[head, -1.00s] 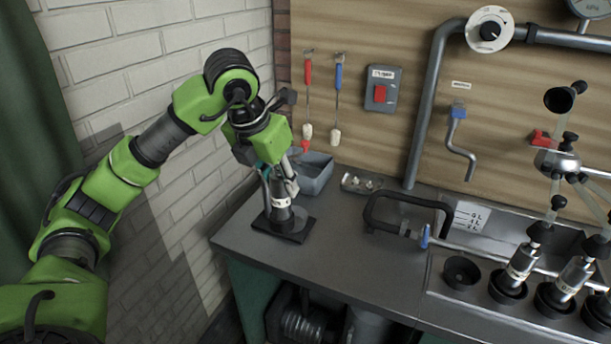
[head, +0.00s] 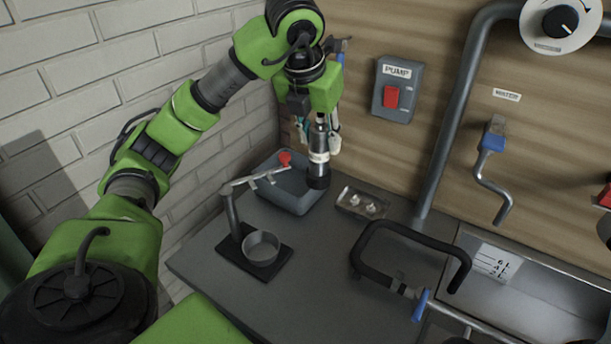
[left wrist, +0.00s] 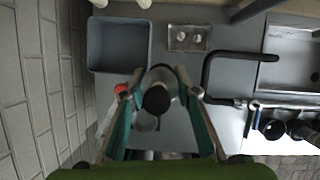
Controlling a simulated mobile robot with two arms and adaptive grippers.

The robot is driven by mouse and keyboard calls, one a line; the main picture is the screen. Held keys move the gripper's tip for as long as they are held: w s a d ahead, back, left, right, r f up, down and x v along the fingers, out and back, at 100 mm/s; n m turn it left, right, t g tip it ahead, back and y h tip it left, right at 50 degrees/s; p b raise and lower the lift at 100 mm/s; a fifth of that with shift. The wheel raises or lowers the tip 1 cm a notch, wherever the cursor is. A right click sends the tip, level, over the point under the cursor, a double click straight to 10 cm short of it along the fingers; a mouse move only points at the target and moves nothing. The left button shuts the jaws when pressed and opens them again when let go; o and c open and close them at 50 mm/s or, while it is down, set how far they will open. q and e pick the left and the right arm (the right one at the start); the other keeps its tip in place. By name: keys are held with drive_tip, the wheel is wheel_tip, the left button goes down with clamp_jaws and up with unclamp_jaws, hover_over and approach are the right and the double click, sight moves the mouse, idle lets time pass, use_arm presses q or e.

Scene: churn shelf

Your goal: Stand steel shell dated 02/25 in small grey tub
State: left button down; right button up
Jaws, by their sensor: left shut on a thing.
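My left gripper (head: 320,128) is shut on a steel shell (head: 318,168) with a dark lower end and a pale label band. The shell hangs roughly upright. Its label is too small to read. In the left wrist view the shell (left wrist: 157,98) shows end-on between the fingers. The small grey tub (head: 290,197) sits on the bench against the wall. In the head view the shell overlaps the tub's right side. In the left wrist view the tub (left wrist: 120,45) lies up and left of the shell, clear of it. My right gripper is not in view.
A black stand (head: 254,252) with an empty round cup and a red-knobbed arm (head: 285,159) is in front of the tub. A small metal tray (head: 361,203) is right of the tub. A black bent handle (head: 410,232) and sink (head: 520,290) lie further right.

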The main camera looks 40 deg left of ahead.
use_arm(q)
drive_tip(key=shift+w+a+f, duration=0.1)
drive_tip(key=shift+a+f, duration=0.15)
drive_tip(key=shift+a, duration=0.25)
drive_tip(key=shift+w+a+f, duration=0.1)
drive_tip(key=shift+a+f, duration=0.1)
drive_tip(key=shift+a, duration=0.3)
drive_tip(key=w+a+f+p, duration=0.3)
drive_tip(key=w+a+f, duration=0.1)
drive_tip(key=a+f, duration=0.6)
drive_tip(key=shift+w+a+f, duration=0.35)
drive_tip(key=shift+a+f, duration=0.05)
drive_tip(key=shift+f, duration=0.45)
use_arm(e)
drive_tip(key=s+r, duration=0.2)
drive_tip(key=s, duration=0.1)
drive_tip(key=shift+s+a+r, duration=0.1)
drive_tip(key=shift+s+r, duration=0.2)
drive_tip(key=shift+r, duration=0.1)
use_arm(q)
drive_tip(key=c, duration=1.6)
unclamp_jaws()
drive_tip(key=shift+f, duration=0.1)
drive_tip(key=shift+o, duration=0.2)
